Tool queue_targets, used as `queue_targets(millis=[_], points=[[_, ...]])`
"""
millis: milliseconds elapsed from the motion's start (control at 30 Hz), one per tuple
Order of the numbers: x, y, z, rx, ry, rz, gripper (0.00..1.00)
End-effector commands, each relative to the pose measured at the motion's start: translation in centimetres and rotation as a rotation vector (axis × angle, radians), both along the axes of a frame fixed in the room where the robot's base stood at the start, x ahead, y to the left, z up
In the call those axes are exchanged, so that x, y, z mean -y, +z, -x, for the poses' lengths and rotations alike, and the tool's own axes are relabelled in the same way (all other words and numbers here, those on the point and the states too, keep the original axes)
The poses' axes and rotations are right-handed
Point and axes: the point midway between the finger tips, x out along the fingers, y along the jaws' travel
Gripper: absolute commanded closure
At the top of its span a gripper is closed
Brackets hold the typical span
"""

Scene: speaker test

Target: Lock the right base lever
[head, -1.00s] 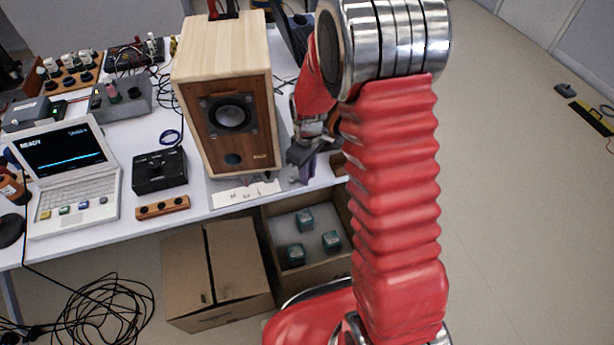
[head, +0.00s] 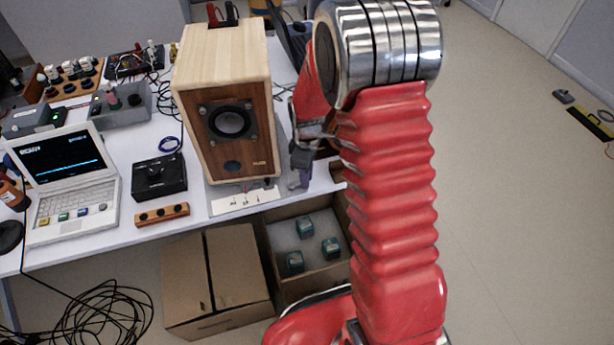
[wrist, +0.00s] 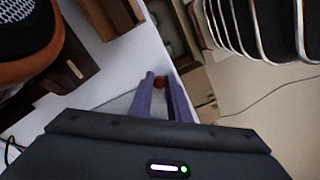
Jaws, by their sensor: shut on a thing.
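The wooden speaker (head: 243,130) stands on a grey base plate (head: 215,192) near the table's front edge. In the wrist view, part of the speaker (wrist: 45,68) fills the upper left. A small red knob (wrist: 159,83), which looks like the end of the right base lever, shows between my purple fingertips. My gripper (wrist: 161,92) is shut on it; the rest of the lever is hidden. In the head view, my gripper (head: 298,180) is low beside the speaker's right side, and the lever cannot be made out. Whether the lever is locked cannot be told.
A white card (head: 240,202) lies in front of the speaker. A black knob box (head: 160,177) and a laptop (head: 70,175) are at the left. An open carton (head: 335,275) with teal blocks and a closed carton (head: 235,275) stand below the table. Floor at the right is mostly clear.

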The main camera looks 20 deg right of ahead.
Motion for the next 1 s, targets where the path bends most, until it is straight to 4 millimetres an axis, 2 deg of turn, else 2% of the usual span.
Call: queue_targets(millis=[33, 267, 633, 767, 1000], points=[[-0.1, 0.2, -0.6, 0.015, -0.001, 0.0, 0.82], [-0.1, 0.2, -0.5, 0.013, -0.001, -0.001, 0.67], [-0.1, 0.6, -0.3, 0.009, -0.001, 0.0, 0.67], [-0.1, 1.8, -0.3, 0.01, -0.001, 0.0, 0.67], [-0.1, 5.6, -0.4, 0.012, -0.001, 0.0, 0.67]])
